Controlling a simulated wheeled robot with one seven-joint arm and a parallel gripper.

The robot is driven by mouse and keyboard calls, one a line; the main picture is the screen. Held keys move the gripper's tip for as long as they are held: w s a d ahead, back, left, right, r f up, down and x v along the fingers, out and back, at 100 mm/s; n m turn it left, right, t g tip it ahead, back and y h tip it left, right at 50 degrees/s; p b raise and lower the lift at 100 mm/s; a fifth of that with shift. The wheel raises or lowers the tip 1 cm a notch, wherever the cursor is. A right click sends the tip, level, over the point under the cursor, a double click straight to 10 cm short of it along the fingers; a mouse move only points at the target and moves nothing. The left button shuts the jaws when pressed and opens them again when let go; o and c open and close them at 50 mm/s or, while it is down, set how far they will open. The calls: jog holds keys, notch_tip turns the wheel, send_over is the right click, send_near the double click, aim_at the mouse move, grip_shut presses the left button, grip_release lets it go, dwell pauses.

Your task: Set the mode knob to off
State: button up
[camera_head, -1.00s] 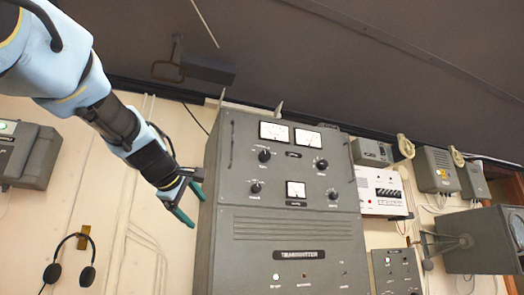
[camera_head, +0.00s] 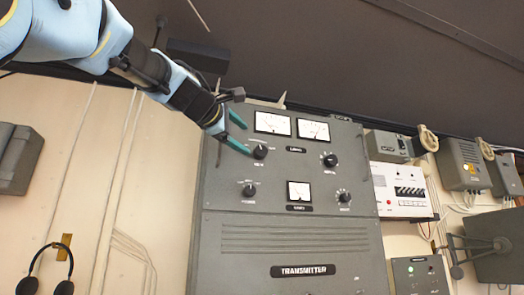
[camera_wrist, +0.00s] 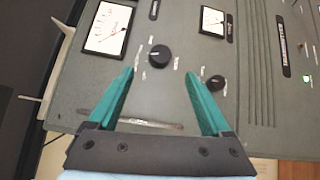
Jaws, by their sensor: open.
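The grey transmitter panel (camera_head: 225,225) carries several black round knobs. The knob labels are too small to read surely, so I cannot tell which one is the mode knob. The upper-left knob (camera_head: 260,152) is closest to my gripper (camera_head: 243,136). In the wrist view this knob (camera_wrist: 159,56) lies just beyond and between the fingertips (camera_wrist: 160,72). My teal fingers are open and empty, and contact with the knob does not show. The lower-left knob (camera_head: 249,190) shows right of the fingers in the wrist view (camera_wrist: 215,82). Two more knobs, upper-right (camera_head: 330,160) and lower-right (camera_head: 343,197), are farther away.
Two meters (camera_head: 272,123) (camera_head: 313,130) sit above the knobs, and a smaller meter (camera_head: 299,191) sits between the lower ones. A vertical handle (camera_wrist: 150,125) is on the panel beneath my fingers in the wrist view. A white switch box (camera_head: 402,190) hangs to the right.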

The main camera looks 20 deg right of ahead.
aim_at(260, 150)
jog(key=p+x, duration=0.3)
jog(key=x, duration=0.6)
jog(key=shift+w+d+p, duration=0.2)
jog(key=shift+p, duration=0.1)
jog(key=shift+f, duration=0.1)
grip_shut()
